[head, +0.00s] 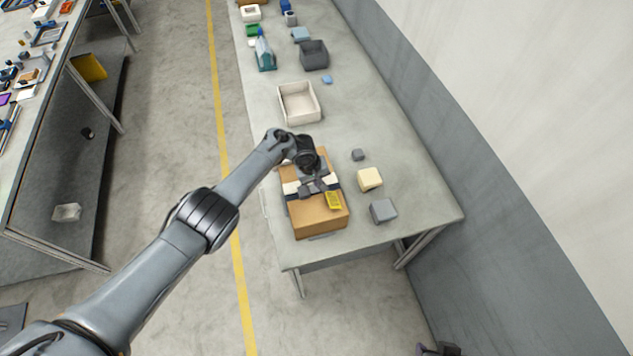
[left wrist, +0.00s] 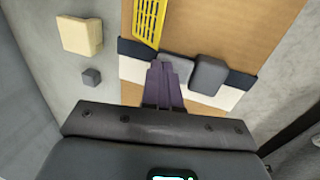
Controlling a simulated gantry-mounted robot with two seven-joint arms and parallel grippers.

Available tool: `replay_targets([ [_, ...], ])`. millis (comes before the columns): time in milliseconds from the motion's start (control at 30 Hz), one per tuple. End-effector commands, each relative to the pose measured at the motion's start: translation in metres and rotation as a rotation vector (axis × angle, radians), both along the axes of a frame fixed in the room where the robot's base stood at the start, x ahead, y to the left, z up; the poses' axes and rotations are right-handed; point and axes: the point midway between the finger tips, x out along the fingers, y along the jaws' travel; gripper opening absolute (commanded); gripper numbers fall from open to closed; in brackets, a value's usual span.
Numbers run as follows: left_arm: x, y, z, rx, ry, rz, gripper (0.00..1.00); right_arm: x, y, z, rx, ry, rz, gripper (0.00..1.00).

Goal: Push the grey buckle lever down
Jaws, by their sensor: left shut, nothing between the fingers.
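A cardboard box (head: 318,217) sits near the table's front end, with a dark and white strap across its top. The grey buckle on the strap shows as two grey pieces in the left wrist view: a raised block (left wrist: 209,75) and a flatter piece (left wrist: 177,66). I cannot tell for sure which is the lever. My left gripper (left wrist: 163,68) is shut and empty, pointing down at the buckle. Its fingertips overlap the flatter piece, left of the raised block; contact is unclear. A dark part at the head view's bottom edge looks like my right gripper (head: 437,349), mostly cut off.
A white bin (head: 299,103) stands behind. The wall is along the table's right side.

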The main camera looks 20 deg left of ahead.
Motion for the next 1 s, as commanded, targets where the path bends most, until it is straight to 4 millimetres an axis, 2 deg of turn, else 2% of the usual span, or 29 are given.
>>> replay_targets([
  [767, 0.0019, -0.0027, -0.0029, -0.002, -0.001, 0.0, 0.0, -0.0003, -0.0023, -0.0016, -0.009, 0.0, 0.006, 0.43],
  [1000, 0.0018, -0.0029, 0.0018, -0.002, 0.0, 0.0, 0.0, -0.0004, -0.0017, 0.0035, -0.007, 0.0, 0.004, 0.43],
])
